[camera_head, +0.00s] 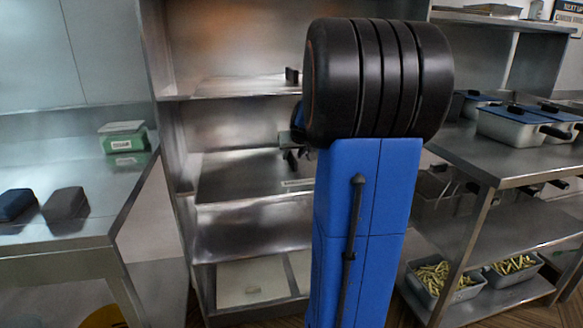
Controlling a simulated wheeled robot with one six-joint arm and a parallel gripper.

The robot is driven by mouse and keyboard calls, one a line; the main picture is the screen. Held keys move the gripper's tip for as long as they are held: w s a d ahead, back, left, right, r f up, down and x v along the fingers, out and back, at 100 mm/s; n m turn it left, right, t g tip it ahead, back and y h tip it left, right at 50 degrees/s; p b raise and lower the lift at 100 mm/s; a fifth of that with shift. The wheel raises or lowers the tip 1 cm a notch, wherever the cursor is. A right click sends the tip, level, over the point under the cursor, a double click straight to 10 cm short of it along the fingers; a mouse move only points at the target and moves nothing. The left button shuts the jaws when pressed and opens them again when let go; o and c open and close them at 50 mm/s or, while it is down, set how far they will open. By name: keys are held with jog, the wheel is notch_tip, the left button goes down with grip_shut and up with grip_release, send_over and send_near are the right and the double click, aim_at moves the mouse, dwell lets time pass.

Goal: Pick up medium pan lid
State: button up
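My blue arm with its black ribbed joint fills the centre of the view. Part of my gripper (291,157) shows as a dark shape at the arm's left edge, in front of the middle metal shelf. Its fingers are mostly hidden by the arm, so I cannot tell whether it is open or holds anything. A small black upright piece (291,75) stands on the upper shelf beside the arm; I cannot tell whether it is a lid handle. Pans with blue-edged lids (503,110) and black handles stand on the right counter. Which lid is the medium one is not clear.
A metal shelf unit (240,195) stands straight ahead, its visible shelves mostly bare. The left counter (95,228) holds a green-and-white scale (122,138) and two dark blocks (66,204). Fries-filled trays (440,281) sit low under the right counter (490,172).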

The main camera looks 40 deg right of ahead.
aim_at(292, 155)
jog(key=shift+x, duration=1.55)
grip_shut()
jog(key=shift+r, duration=0.1)
